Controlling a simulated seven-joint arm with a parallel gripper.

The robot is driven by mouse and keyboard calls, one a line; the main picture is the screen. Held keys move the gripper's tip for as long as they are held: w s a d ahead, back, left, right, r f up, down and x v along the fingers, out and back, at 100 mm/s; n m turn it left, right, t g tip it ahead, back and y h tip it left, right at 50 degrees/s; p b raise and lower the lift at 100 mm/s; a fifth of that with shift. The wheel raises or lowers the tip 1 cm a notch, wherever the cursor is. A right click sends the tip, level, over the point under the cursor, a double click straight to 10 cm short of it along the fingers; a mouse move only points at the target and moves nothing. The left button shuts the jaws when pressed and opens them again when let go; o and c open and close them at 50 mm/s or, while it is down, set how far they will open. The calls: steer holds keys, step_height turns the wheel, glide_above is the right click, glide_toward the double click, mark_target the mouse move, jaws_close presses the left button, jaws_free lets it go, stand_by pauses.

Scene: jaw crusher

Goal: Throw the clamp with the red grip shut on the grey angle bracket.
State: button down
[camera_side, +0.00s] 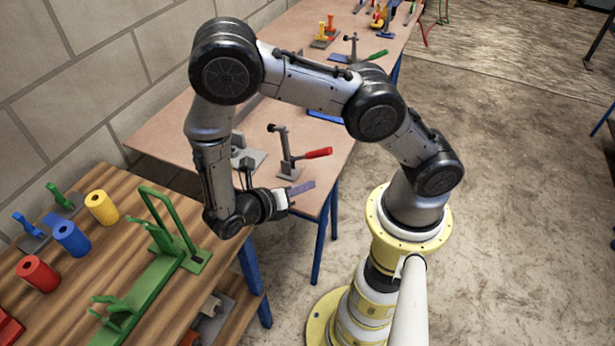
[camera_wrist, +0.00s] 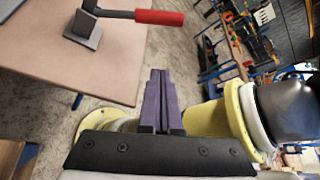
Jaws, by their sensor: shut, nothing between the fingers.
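The clamp with the red grip (camera_side: 318,153) stands on the bench in the side view, with a grey upright post and its red handle reaching out to the right. In the wrist view the red grip (camera_wrist: 158,17) shows at the top, joined to a grey base. A grey plate-like piece (camera_side: 250,158) to the left of the clamp looks like the angle bracket; my arm partly hides it. My gripper (camera_side: 311,185) has purple fingers closed together and empty, in front of and below the red grip, apart from it. In the wrist view the fingers (camera_wrist: 158,74) point at the bench edge and floor.
A green-handled clamp (camera_side: 372,57) stands farther back on the pinkish bench (camera_side: 165,135). A wooden table (camera_side: 190,230) at lower left holds a green frame (camera_side: 150,285) and coloured cylinders (camera_side: 72,240). Free floor lies right of the bench.

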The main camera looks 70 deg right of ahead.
steer(key=x, duration=0.8)
steer(key=shift+s+f, duration=0.1)
steer(key=shift+s, duration=0.05)
steer(key=shift+w+d+r, duration=0.25)
steer(key=shift+w+r, duration=0.2)
steer(key=shift+r, duration=0.15)
steer(key=shift+w+d+r, duration=0.2)
steer(key=shift+w+r, duration=0.25)
steer(key=shift+r, duration=0.1)
steer(key=shift+w+d+r, duration=0.1)
steer(key=shift+w+r, duration=0.15)
steer(key=shift+r, duration=0.15)
steer(key=shift+w+r+g, duration=0.15)
steer(key=shift+r+g, duration=0.15)
